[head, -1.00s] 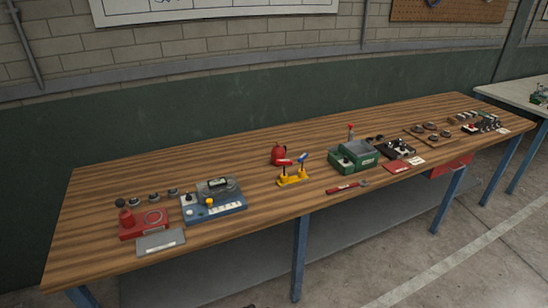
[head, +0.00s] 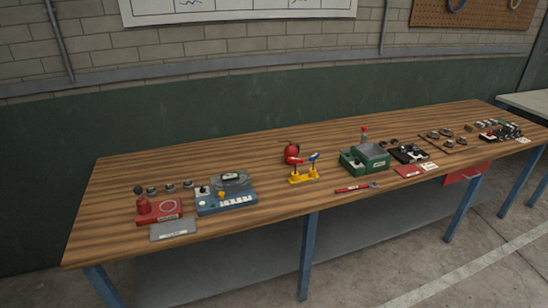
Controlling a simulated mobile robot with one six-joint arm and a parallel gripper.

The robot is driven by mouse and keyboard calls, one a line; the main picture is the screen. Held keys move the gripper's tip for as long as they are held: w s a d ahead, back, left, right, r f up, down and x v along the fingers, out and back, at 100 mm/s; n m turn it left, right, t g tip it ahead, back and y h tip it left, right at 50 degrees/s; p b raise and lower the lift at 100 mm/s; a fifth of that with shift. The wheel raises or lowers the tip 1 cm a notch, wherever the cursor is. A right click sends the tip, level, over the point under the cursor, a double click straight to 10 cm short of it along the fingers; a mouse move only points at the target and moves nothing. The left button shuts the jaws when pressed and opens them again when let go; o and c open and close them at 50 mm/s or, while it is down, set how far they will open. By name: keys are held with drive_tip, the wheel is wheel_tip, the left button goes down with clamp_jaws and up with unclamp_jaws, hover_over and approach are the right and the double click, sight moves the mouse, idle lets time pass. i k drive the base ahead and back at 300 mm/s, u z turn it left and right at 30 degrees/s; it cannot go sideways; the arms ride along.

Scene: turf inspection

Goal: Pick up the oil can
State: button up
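A small red rounded can (head: 291,152), which looks like the oil can, stands on the wooden workbench (head: 240,163) near its middle. A yellow stand (head: 304,178) with a red piece and a blue piece on top is just in front of it and hides part of its lower right side. Any spout is too small to make out. My gripper is not in view.
Left of the can are a blue device (head: 226,201), a red base (head: 158,211) and a grey plate (head: 173,230). To the right are a green box (head: 365,159), a red-handled tool (head: 352,189) and several small parts. The bench behind the can is clear.

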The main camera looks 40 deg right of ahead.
sight(290, 151)
drive_tip(key=z, duration=0.3)
drive_tip(key=k, duration=0.15)
drive_tip(key=u, duration=1.9)
drive_tip(key=k, duration=1.35)
drive_tip(key=z, duration=1.2)
drive_tip(key=i, duration=0.95)
drive_tip(key=z, duration=0.3)
